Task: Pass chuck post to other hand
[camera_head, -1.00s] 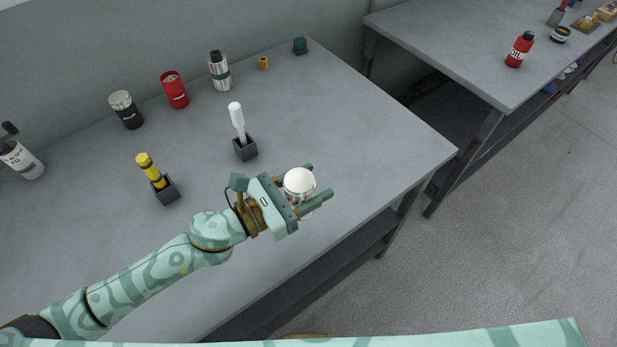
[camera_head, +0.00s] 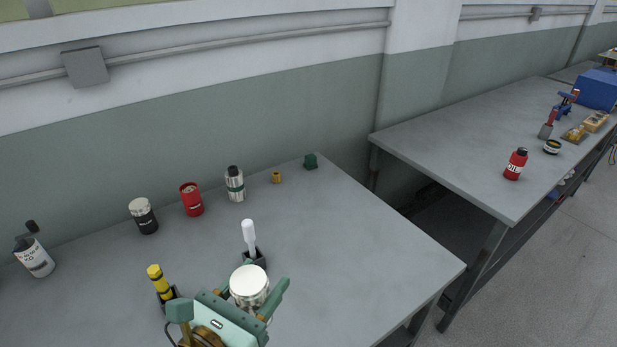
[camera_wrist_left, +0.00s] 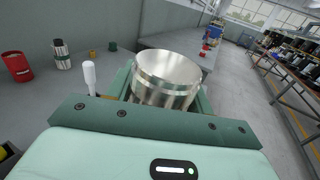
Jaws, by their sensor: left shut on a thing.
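The chuck post appears to be the shiny silver metal cylinder (camera_head: 249,288) in my left gripper (camera_head: 267,275). The cylinder also shows in the left wrist view (camera_wrist_left: 167,80), upright between the two green fingers, with its pale round top facing up. My left gripper is shut on its sides and appears to hold it above the grey bench (camera_head: 345,235), near the white-handled tool. The lower end of the cylinder is hidden by the gripper. My right gripper is not in any current view.
A white-handled tool (camera_head: 248,238) and a yellow-black tool (camera_head: 158,280) stand in dark holders. Along the back are a bottle (camera_head: 34,258), black jar (camera_head: 143,217), red can (camera_head: 191,200), silver canister (camera_head: 235,184), brass piece (camera_head: 276,177) and green block (camera_head: 311,161). The bench's right side is clear.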

